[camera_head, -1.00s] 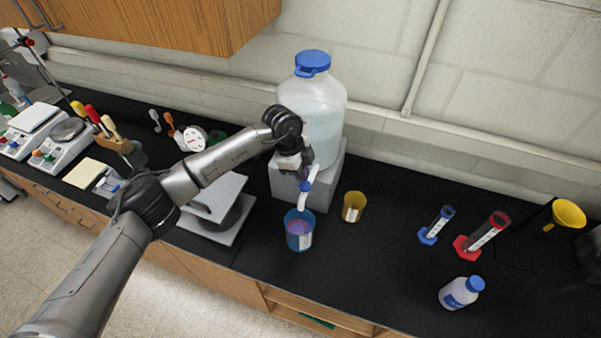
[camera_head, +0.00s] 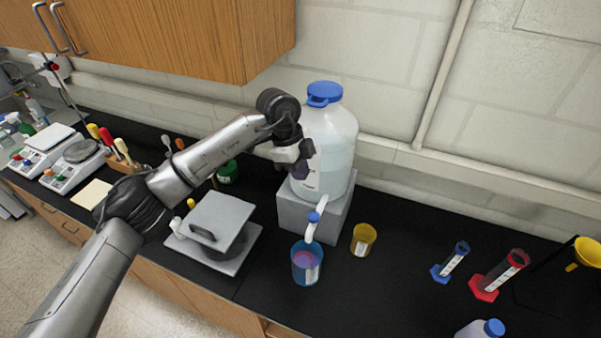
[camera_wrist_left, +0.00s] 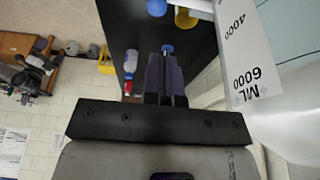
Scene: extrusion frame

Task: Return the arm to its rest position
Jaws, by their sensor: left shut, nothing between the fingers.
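My left arm comes in from the left in the head view. My left gripper (camera_head: 302,168) is shut and empty, in front of the large clear carboy (camera_head: 334,150) with a blue cap. In the left wrist view the closed fingers (camera_wrist_left: 165,80) show at the centre, and the carboy's printed scale (camera_wrist_left: 243,60) is close on the right. The gripper is above the carboy's white spigot (camera_head: 312,226), apart from it. A blue beaker (camera_head: 306,270) with purple liquid stands below the spigot. My right gripper is not in view.
The carboy stands on a grey block (camera_head: 325,222). A yellow beaker (camera_head: 363,240), a blue-based cylinder (camera_head: 452,262) and a red-based cylinder (camera_head: 500,275) stand to the right. A grey-lidded device (camera_head: 216,225) is left of the beaker. The wooden cabinet (camera_head: 180,40) hangs above the arm.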

